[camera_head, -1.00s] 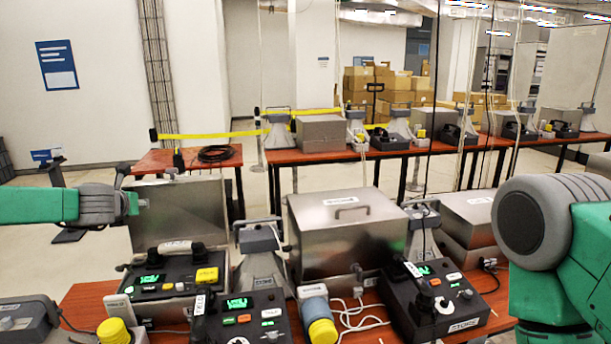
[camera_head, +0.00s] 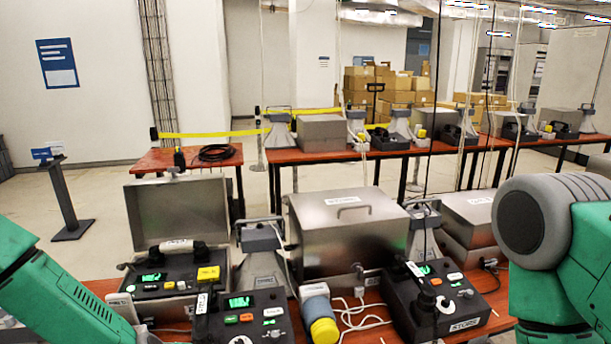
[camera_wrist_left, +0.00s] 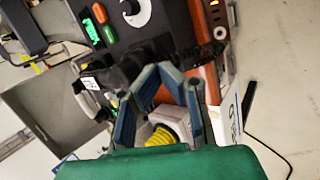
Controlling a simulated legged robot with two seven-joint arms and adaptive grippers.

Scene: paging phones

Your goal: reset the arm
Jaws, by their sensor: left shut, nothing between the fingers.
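My left arm (camera_head: 62,300) is green and enters the head view low at the left edge. Its gripper is below the frame there. In the left wrist view my left gripper (camera_wrist_left: 162,75) shows its blue-grey fingers drawn together, with nothing held. A black paging phone console and a yellow cap (camera_wrist_left: 162,138) appear behind the fingers; I cannot tell how far away. My right arm (camera_head: 560,260) stands at the right edge of the head view, and its gripper is out of sight.
The red-brown table holds an open metal case (camera_head: 180,212), black phone consoles (camera_head: 243,318) and (camera_head: 437,300), a closed metal box (camera_head: 345,235) and a yellow-and-grey device (camera_head: 320,318). A stand (camera_head: 66,205) is on the floor at left. Another table row stands behind.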

